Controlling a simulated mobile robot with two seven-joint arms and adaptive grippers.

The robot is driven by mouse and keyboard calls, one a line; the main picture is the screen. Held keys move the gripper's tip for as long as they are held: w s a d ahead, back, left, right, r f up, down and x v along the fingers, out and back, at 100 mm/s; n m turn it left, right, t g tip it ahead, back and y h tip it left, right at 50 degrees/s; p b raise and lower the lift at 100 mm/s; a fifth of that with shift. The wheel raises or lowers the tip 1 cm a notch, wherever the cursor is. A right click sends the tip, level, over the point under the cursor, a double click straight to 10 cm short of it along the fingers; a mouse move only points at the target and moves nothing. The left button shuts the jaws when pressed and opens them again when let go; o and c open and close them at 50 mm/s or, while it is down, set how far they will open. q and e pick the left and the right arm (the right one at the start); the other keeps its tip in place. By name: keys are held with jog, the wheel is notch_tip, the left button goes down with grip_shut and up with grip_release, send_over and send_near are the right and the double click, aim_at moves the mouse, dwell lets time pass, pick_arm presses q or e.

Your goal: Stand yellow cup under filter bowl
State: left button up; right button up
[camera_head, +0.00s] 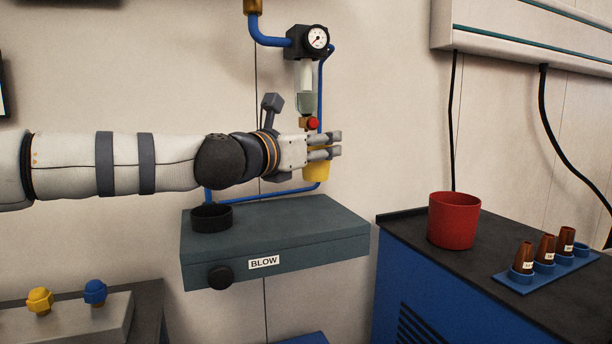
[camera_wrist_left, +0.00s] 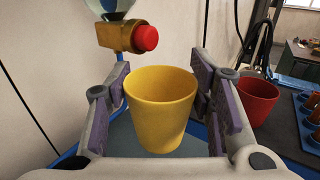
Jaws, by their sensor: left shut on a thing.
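The yellow cup (camera_head: 316,173) is held upright in my left gripper (camera_head: 331,146), above the grey-green box marked BLOW (camera_head: 330,226). In the left wrist view the cup (camera_wrist_left: 160,112) sits between the two purple-padded fingers (camera_wrist_left: 163,102), its open mouth up. The filter bowl (camera_head: 305,102) hangs below the gauge on the wall. Its brass drain with a red button (camera_head: 312,123) is just above my gripper. In the left wrist view the drain (camera_wrist_left: 122,37) appears above and a little left of the cup. My right gripper is not in view.
A black ring-shaped holder (camera_head: 211,218) sits on the box's left end. At right, a red pot (camera_head: 454,220) and a blue rack (camera_head: 524,278) with several brown nozzles stand on a blue cabinet (camera_head: 390,285). Blue pipe (camera_head: 265,191) runs along the wall behind the gripper.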

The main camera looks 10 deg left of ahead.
pick_arm(q)
jog(key=w+f, duration=0.1)
jog(key=f, duration=0.1)
jog(key=w+a+f, duration=0.1)
jog(key=f, duration=0.1)
jog(key=w+a+f+b, duration=0.1)
jog(key=f, duration=0.1)
jog(key=shift+w+a+f, duration=0.2)
jog(key=shift+w+f, duration=0.2)
jog(key=shift+w+a+f, duration=0.15)
jog(key=shift+w, duration=0.05)
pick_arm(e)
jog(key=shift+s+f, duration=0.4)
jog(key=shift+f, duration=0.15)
pick_arm(q)
jog(key=shift+f, duration=0.25)
jog(key=o, duration=1.2)
jog(key=shift+r, duration=0.1)
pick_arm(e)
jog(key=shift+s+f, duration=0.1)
